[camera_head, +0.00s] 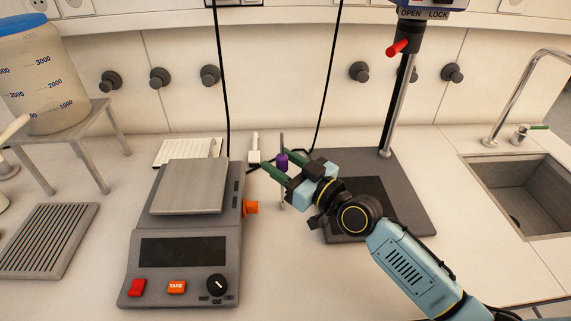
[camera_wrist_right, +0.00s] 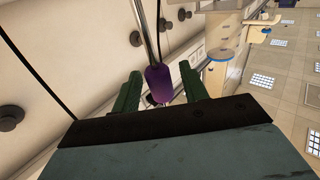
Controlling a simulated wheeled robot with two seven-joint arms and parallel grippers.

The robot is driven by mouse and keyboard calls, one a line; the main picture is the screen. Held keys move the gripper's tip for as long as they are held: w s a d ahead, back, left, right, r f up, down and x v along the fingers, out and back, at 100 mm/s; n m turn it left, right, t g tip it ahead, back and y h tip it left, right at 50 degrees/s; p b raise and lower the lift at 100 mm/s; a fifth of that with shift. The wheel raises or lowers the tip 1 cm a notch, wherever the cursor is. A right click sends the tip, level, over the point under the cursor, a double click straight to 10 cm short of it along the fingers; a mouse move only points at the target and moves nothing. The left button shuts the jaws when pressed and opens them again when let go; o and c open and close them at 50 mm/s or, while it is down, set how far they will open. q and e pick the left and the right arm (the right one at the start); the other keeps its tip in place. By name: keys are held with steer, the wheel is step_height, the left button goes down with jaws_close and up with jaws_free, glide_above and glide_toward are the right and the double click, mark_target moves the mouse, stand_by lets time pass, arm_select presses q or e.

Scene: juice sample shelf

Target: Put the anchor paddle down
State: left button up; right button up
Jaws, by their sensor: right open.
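The anchor paddle shows as a thin metal shaft with a purple grip (camera_head: 282,160), roughly upright beside the scale. My right gripper (camera_head: 287,165) is open, with its green fingers on either side of the purple grip. In the right wrist view the purple grip (camera_wrist_right: 158,84) sits between the two fingers (camera_wrist_right: 160,88), with gaps showing at both sides. The paddle's lower part is partly hidden by the gripper, and I cannot tell what it rests on. My left gripper is not in view.
A grey scale (camera_head: 133,273) with an orange side knob stands left of the gripper. A stirrer stand (camera_head: 408,190) with a dark base is at right, near a sink (camera_head: 525,190). A white object (camera_head: 254,150) and a notepad (camera_head: 178,152) lie behind. The front middle counter is clear.

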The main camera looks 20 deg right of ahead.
steer(key=shift+r, duration=0.15)
steer(key=b+v, duration=0.1)
steer(key=v, duration=1.1)
